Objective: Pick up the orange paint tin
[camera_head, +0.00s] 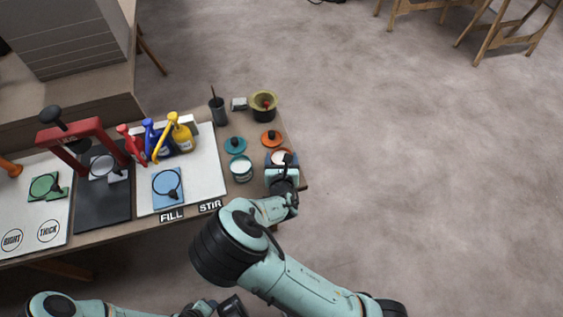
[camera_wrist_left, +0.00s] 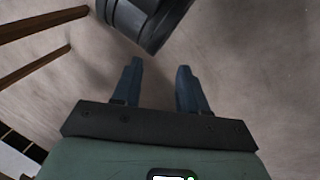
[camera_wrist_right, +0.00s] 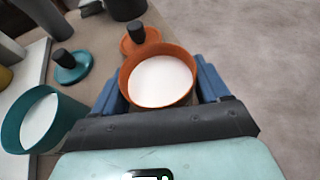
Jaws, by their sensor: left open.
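The orange paint tin (camera_wrist_right: 160,78), open and full of white paint, fills the middle of the right wrist view. My right gripper (camera_wrist_right: 160,85) has a blue finger flush against each side of it, with no gap visible. In the head view the tin (camera_head: 280,157) shows near the right end of the table, partly hidden by my right gripper (camera_head: 283,168). I cannot tell whether its base touches the table. My left gripper (camera_wrist_left: 158,75) is open and empty, low beside the table, above the floor.
A teal tin (camera_head: 241,168) of white paint stands close left of the orange one. A teal lid (camera_head: 235,145) and an orange lid (camera_head: 271,138) lie behind. A dark cup (camera_head: 217,110) and a yellow-rimmed pot (camera_head: 263,105) stand farther back. Floor right of the table is free.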

